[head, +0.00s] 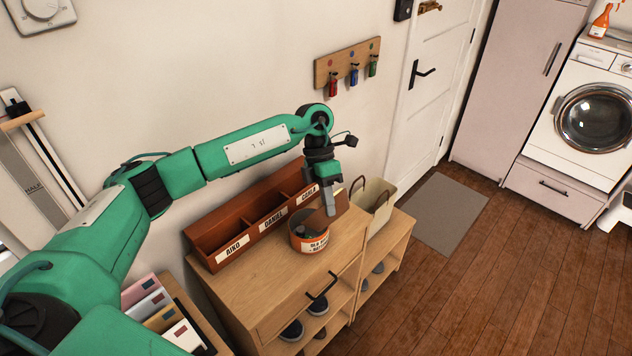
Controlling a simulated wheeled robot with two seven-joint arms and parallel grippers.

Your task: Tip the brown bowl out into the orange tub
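The orange tub (297,243) stands on top of the wooden cabinet, with a white label on its front whose lettering is only partly readable. Grey and dark contents show inside it. The brown bowl (317,220) is tilted over the tub's right side, its lower edge at or just above the tub's opening; I cannot tell whether they touch. My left gripper (331,209) points down and its grey fingers are shut on the bowl, hiding part of it. What is inside the bowl is hidden. My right gripper is not in view.
A reddish-brown sorter (224,260) with name labels stands behind the tub against the wall. A beige basket (379,204) with brown handles is to the right. The cabinet top (262,294) is bare in front. Key hooks (347,62) hang on the wall above.

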